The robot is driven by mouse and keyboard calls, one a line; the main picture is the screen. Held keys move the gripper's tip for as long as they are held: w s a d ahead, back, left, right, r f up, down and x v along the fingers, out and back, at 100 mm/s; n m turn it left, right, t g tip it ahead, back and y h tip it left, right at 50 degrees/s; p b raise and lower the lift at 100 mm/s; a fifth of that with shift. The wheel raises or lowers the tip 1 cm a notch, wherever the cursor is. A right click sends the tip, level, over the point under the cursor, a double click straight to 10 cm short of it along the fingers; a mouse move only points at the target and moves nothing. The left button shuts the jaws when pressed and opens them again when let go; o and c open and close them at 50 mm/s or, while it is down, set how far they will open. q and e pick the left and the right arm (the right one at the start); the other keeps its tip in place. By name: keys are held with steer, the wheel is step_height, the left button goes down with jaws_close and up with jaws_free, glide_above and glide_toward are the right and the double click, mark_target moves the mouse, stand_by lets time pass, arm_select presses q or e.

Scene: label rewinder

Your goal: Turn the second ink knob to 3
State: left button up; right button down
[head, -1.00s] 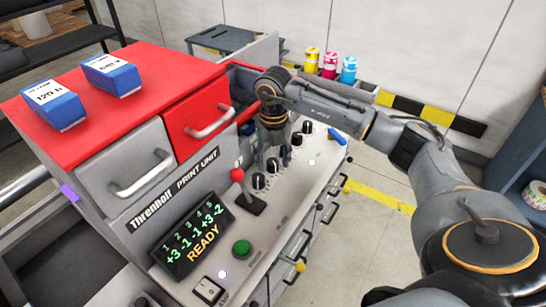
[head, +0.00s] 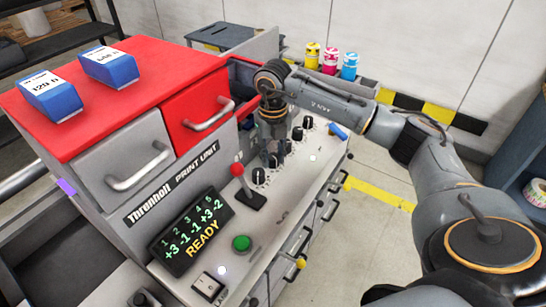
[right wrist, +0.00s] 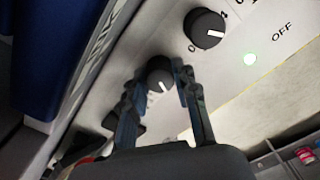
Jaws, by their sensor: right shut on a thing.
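The ink knobs are black dials in a row on the light control panel of the print unit. The nearest knob (head: 259,176) stands clear beside the red-ball lever. My right gripper (head: 280,152) reaches down onto the row behind it. In the right wrist view, the right gripper (right wrist: 160,80) is shut on a black knob (right wrist: 159,72), a finger on each side; its white mark points down. Another knob (right wrist: 205,28) beside it is free. I cannot tell the held knob's number. The display (head: 192,231) reads +3 -1 -1 +3 -2, READY. My left gripper is not in view.
A red-ball lever (head: 237,171) and green button (head: 242,243) stand near the knobs. Ink bottles (head: 330,60) stand at the back. Open floor lies to the right.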

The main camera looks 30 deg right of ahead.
mark_target(273, 156)
steer(key=n+b, duration=0.4)
steer(key=n, duration=0.1)
steer(key=shift+f, duration=0.15)
steer(key=n+b, duration=0.2)
steer(key=n, duration=0.1)
steer(key=shift+n+b, duration=0.4)
steer(key=shift+n, duration=0.7)
steer(key=c, duration=1)
jaws_free()
step_height(273, 156, up, 12)
steer(key=shift+r, duration=0.15)
